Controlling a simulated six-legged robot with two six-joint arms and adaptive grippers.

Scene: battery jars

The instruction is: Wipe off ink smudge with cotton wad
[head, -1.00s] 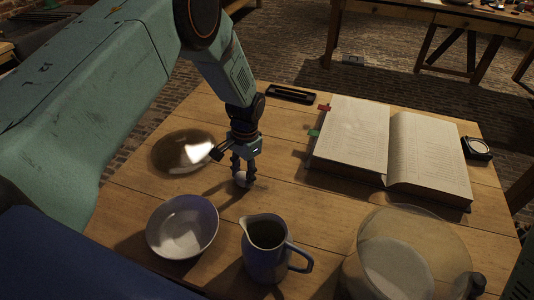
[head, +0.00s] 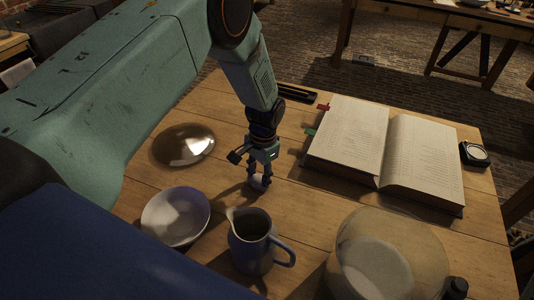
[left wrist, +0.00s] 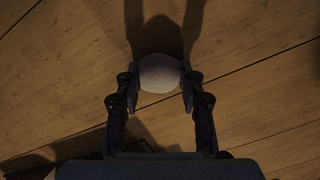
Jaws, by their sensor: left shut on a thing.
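My left gripper (head: 259,180) is low over the wooden table, between the blue jug and the open book. It is shut on a small whitish cotton wad (head: 257,184). In the left wrist view the pale, rounded wad (left wrist: 160,73) sits between the two fingertips, close over the planks. I cannot tell whether it touches the wood. No ink smudge can be made out in either view. My right gripper is not in view.
A blue jug (head: 250,247) and a pale bowl (head: 176,217) stand in front. A shiny round dish (head: 183,146) lies to the left. An open book (head: 422,160) lies at right. A large glass jar (head: 385,265) stands at front right. A black tray (head: 298,93) lies behind.

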